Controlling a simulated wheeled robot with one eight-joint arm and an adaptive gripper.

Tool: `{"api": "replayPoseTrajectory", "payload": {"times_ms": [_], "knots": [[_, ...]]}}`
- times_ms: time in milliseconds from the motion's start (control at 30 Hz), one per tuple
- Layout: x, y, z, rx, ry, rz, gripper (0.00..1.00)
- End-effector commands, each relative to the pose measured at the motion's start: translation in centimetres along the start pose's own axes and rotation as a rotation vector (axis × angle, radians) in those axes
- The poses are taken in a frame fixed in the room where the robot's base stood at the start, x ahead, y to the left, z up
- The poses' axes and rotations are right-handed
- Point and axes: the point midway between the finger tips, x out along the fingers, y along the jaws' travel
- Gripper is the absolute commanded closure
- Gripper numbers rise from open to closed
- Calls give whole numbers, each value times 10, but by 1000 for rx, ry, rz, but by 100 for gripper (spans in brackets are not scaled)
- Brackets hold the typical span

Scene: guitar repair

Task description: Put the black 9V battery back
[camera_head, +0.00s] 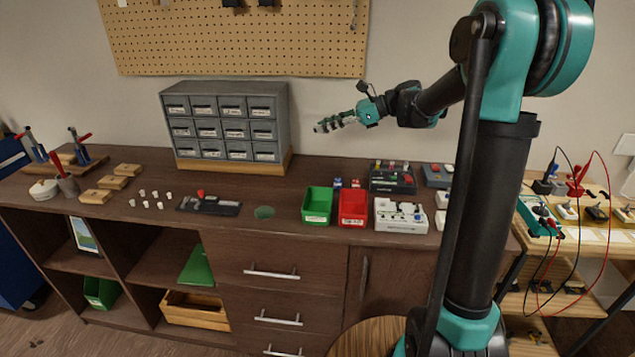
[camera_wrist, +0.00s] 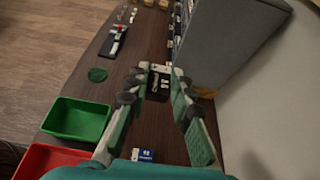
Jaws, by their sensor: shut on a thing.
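My gripper (camera_head: 322,126) is in the air above the worktop, just right of the grey drawer cabinet. In the wrist view my gripper (camera_wrist: 161,76) has its fingertips on either side of a small black block (camera_wrist: 159,83), which looks like the black 9V battery and is held between them. A pale patch shows at its far end. The battery is too small to make out in the head view. Small blue-and-white batteries (camera_head: 346,183) stand on the worktop behind the bins; one blue-and-white block (camera_wrist: 145,155) shows low in the wrist view.
A green bin (camera_head: 317,218) and a red bin (camera_head: 353,221) stand at the worktop's front. The grey drawer cabinet (camera_head: 287,112) is at the back. Boxes with controls (camera_head: 402,226) are to the right. A round green patch (camera_head: 264,212) lies left of the bins, with bare wood around it.

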Motion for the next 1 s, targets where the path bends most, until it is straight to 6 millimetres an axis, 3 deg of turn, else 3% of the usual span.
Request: {"api": "replayPoseTrajectory", "payload": {"times_ms": [600,1000], "knots": [[53,0,-128,0,0,-1,100],[67,0,-160,0,0,0,100]]}}
